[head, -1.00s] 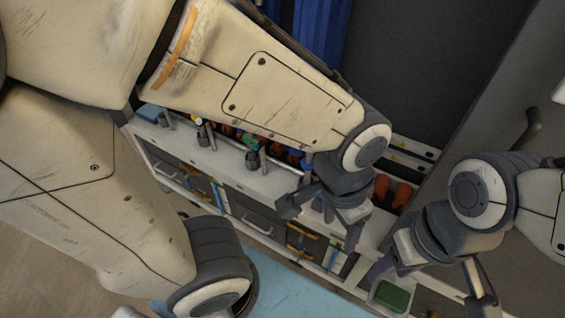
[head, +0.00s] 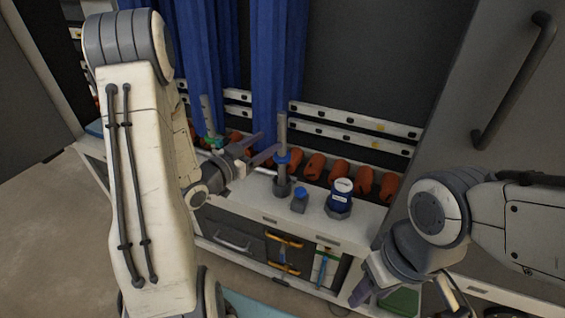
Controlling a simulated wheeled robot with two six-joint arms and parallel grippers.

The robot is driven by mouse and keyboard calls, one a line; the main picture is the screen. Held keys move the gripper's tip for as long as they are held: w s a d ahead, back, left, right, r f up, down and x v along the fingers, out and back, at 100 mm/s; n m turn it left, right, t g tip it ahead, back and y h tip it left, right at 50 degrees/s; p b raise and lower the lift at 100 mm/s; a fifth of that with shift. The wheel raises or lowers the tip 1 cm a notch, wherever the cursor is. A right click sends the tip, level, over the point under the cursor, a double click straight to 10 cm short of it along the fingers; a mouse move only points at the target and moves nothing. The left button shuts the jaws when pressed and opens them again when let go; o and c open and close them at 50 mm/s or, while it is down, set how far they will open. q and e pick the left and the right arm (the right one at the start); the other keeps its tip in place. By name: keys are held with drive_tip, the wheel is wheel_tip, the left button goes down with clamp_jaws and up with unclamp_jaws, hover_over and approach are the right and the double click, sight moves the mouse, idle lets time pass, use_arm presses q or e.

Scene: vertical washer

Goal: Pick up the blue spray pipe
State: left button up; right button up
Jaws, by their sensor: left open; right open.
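A grey upright pipe with a blue ring (head: 282,135), which looks like the blue spray pipe, stands in a dark base on the white counter (head: 250,203). My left gripper (head: 264,147) is open just left of the pipe, with its fingers pointing right towards it near the blue ring. I cannot tell whether a finger touches the pipe. A similar pipe with a green ring (head: 207,115) stands further left, its lower part partly behind my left gripper. My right gripper (head: 408,298) is open and empty at the lower right, away from the pipes.
A small blue bottle (head: 299,201) and a blue canister with a white top (head: 341,195) stand right of the pipe. Orange rolls (head: 314,167) line the back. Blue curtains (head: 275,65) hang behind. A grey cabinet door with a handle (head: 512,85) is at right.

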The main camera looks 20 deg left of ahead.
use_arm(q)
drive_tip(key=shift+w+r+t+h, duration=0.2)
drive_tip(key=shift+r+t+h, duration=0.1)
drive_tip(key=shift+r+t, duration=0.1)
drive_tip(key=x, duration=0.9)
drive_tip(key=shift+w+p, duration=0.2)
drive_tip(key=shift+p, duration=0.2)
drive_tip(key=shift+d+r, duration=0.1)
clamp_jaws()
idle(0.6)
